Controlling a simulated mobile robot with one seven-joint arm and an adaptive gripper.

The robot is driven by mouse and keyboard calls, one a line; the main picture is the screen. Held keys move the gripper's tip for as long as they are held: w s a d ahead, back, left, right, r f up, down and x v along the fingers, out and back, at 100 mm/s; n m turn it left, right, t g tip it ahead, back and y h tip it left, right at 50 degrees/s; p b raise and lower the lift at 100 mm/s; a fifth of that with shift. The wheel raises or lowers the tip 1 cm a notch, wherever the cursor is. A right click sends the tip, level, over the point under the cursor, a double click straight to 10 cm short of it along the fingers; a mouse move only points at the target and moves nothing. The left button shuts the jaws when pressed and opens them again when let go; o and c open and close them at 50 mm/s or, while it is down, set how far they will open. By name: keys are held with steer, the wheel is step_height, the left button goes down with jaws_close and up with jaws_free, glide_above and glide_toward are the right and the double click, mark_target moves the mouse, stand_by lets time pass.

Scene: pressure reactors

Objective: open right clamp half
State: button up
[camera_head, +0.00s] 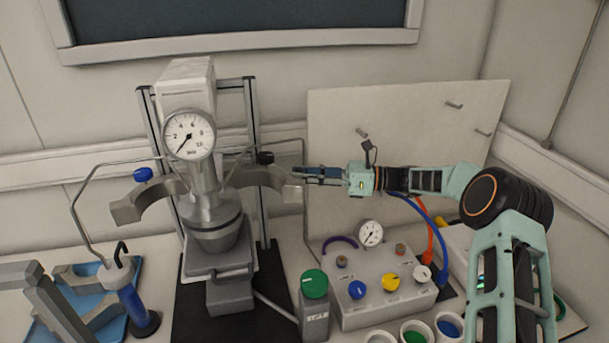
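The pressure reactor (208,212) stands upright with a round gauge (188,136) on top. The right clamp half (262,178) is a curved grey metal piece. It is swung out to the right of the vessel, apart from its neck, with a black knob (264,158) above it. The left clamp half (148,201) is swung out to the left, with a blue knob (143,174). My gripper (299,174) comes in from the right, its fingertips at or very near the outer end of the right clamp half. Whether they touch it or are closed is too small to tell.
A control box (380,303) with coloured knobs stands below my arm. A blue tray (83,272) with grey parts lies at the left. A pale panel (335,120) stands behind my gripper.

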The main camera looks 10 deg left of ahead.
steer(key=shift+s+a, duration=0.3)
steer(key=shift+a, duration=0.1)
stand_by(0.4)
steer(key=shift+s, duration=0.1)
